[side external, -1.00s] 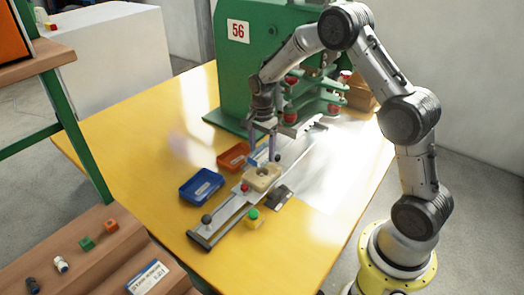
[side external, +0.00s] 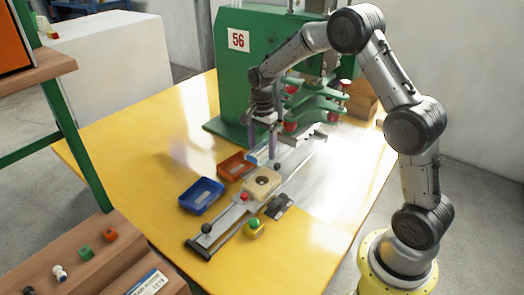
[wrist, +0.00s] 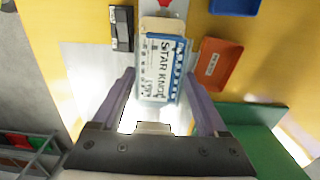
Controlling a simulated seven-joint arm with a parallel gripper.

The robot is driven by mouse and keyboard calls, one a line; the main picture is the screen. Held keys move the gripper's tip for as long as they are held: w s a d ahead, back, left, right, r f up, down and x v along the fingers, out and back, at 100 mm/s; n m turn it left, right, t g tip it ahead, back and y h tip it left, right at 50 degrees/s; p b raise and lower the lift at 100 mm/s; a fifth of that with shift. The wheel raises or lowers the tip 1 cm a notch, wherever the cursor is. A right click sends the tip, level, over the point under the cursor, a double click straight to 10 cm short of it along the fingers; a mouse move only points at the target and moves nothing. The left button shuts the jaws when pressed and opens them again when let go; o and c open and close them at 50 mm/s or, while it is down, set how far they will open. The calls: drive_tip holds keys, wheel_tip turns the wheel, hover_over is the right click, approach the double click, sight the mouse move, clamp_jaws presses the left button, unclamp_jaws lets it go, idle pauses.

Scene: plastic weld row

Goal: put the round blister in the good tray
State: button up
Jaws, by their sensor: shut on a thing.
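My gripper (side external: 262,147) is shut on a blister pack (wrist: 160,70) with a white and blue "STAR KNOB" label. The fingers are at the pack's two side edges. In the side view the pack (side external: 258,155) shows small and partly hidden at the fingertips, behind the pale fixture block. I cannot tell its clearance from the surface below. A blue tray (side external: 189,207) and an orange-red tray (side external: 222,171) stand to the left of the fixture. Both look empty apart from a pale label, and I cannot read which is the good tray.
A pale block with a round hole (side external: 250,187) sits on a metal slide (side external: 222,226). A green press (side external: 225,85) rises behind my gripper. The yellow table's left side is clear.

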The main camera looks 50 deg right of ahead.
drive_tip(key=shift+r, duration=0.35)
idle(0.3)
drive_tip(key=shift+s+a+m, duration=0.1)
drive_tip(key=shift+m, duration=0.2)
drive_tip(key=shift+a, duration=0.4)
drive_tip(key=a+n, duration=0.1)
drive_tip(key=a, duration=1.1)
approach(202, 197)
drive_tip(key=shift+s+n, duration=0.3)
drive_tip(key=shift+s, duration=0.05)
drive_tip(key=shift+w+f, duration=0.3)
drive_tip(key=shift+f, duration=1.55)
